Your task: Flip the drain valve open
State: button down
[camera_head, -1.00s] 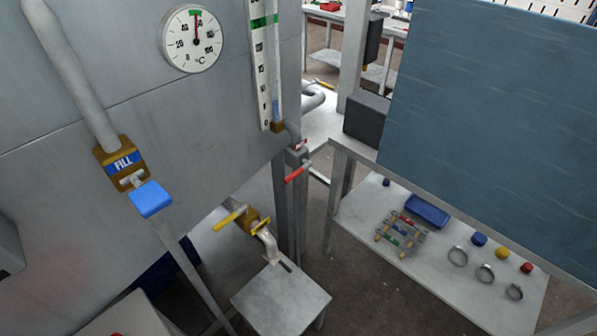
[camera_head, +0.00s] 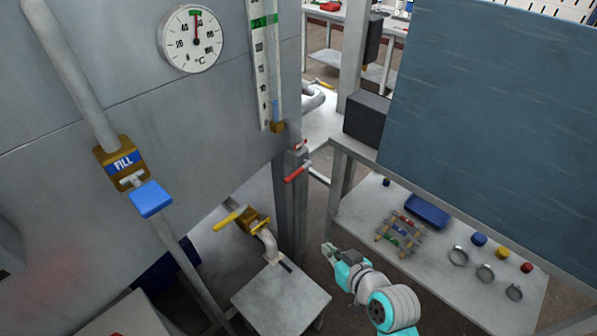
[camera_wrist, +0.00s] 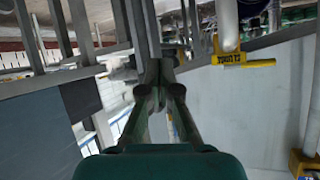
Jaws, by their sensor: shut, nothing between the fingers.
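The drain valve (camera_head: 249,219) is a brass body under the tank with a yellow lever (camera_head: 229,219) sticking out to the left. Its curved grey spout (camera_head: 268,242) ends over a small grey stand. My gripper (camera_head: 328,250) is to the right of the valve and spout, apart from both. In the wrist view my gripper (camera_wrist: 158,72) has its fingers together with nothing held. A yellow part with upside-down lettering (camera_wrist: 230,60) on a pale pipe shows there at upper right, apart from the fingers; its lettering is unclear.
The tank (camera_head: 90,220) carries a blue-handled FILL valve (camera_head: 150,198), a dial gauge (camera_head: 192,39) and a sight tube. A red-handled valve (camera_head: 296,173) hangs near the leg. The small stand (camera_head: 285,300) and the right bench (camera_head: 365,215) with loose parts flank my arm.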

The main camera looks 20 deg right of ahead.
jog(key=w+d+r+n+g+y, duration=0.1)
jog(key=w+r+n, duration=0.1)
jog(key=w+r, duration=0.4)
jog(key=w+d+r+n+g+y, duration=0.1)
jog(key=w+r+n+y, duration=0.1)
jog(key=w+r, duration=0.5)
notch_tip(320, 180, up, 5)
jog(key=shift+d+r+n+g, duration=0.1)
jog(key=shift+d+n+g, duration=0.15)
jog(key=shift+n, duration=0.35)
send_over(298, 172)
jog(key=s, duration=0.3)
notch_tip(298, 172, down, 6)
jog(key=shift+w+a+f, duration=0.15)
jog(key=shift+w+f, duration=0.05)
jog(key=shift+f, duration=0.7)
jog(key=shift+w+a+f, duration=0.15)
jog(key=shift+f, duration=0.75)
